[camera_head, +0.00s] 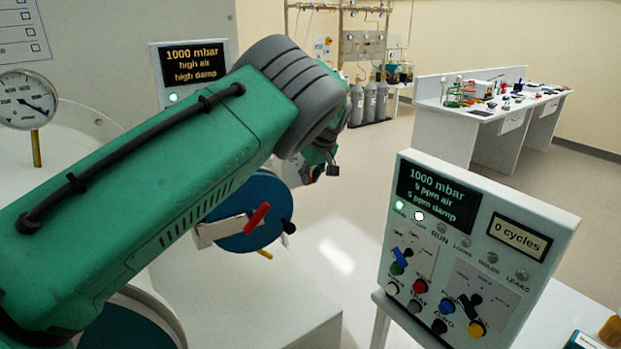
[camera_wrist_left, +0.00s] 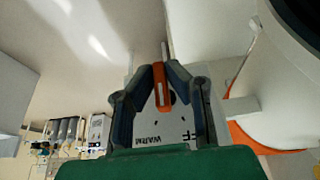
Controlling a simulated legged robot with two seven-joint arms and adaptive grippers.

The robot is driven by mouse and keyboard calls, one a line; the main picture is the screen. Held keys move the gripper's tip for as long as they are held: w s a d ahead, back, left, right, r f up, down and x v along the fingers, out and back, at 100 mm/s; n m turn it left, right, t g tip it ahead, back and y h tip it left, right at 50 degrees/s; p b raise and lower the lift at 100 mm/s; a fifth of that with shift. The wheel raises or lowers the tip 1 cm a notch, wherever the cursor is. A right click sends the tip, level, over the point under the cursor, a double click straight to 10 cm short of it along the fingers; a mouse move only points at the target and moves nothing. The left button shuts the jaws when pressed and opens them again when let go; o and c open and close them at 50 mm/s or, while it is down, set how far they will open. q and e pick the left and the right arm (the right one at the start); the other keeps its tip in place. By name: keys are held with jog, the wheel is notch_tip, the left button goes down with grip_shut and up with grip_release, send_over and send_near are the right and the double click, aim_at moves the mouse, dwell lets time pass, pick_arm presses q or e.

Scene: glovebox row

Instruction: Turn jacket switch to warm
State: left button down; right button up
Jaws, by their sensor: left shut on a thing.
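The jacket switch has an orange lever (camera_wrist_left: 161,88) on a pale plate (camera_wrist_left: 158,128), seen in the left wrist view. The plate carries the word WARM and part of another label that looks like OFF. My left gripper (camera_wrist_left: 163,72) is shut on the orange lever, with a dark finger on each side of it. The lever lies nearly along the picture's vertical. In the head view my green left arm reaches across from the left. The fingers and the switch are mostly hidden behind its wrist there. My right gripper is not in view.
A control panel (camera_head: 505,215) with several knobs and buttons stands at the right. A blue disc (camera_head: 237,228) with a red handle (camera_head: 257,217) is below my arm. A pressure gauge (camera_head: 27,99) is at the left. Open floor lies behind, before a lab bench (camera_head: 490,100).

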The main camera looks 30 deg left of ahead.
pick_arm(q)
jog(key=c, duration=1.6)
grip_release()
jog(key=shift+d+f, duration=0.15)
jog(key=shift+f, duration=0.05)
jog(key=shift+c, duration=0.2)
jog(key=shift+o, duration=0.2)
jog(key=shift+w, duration=0.1)
jog(key=shift+r, duration=0.1)
jog(key=v, duration=1.1)
jog(key=shift+r, duration=0.35)
jog(key=shift+w+d+f, duration=0.1)
jog(key=shift+d, duration=0.05)
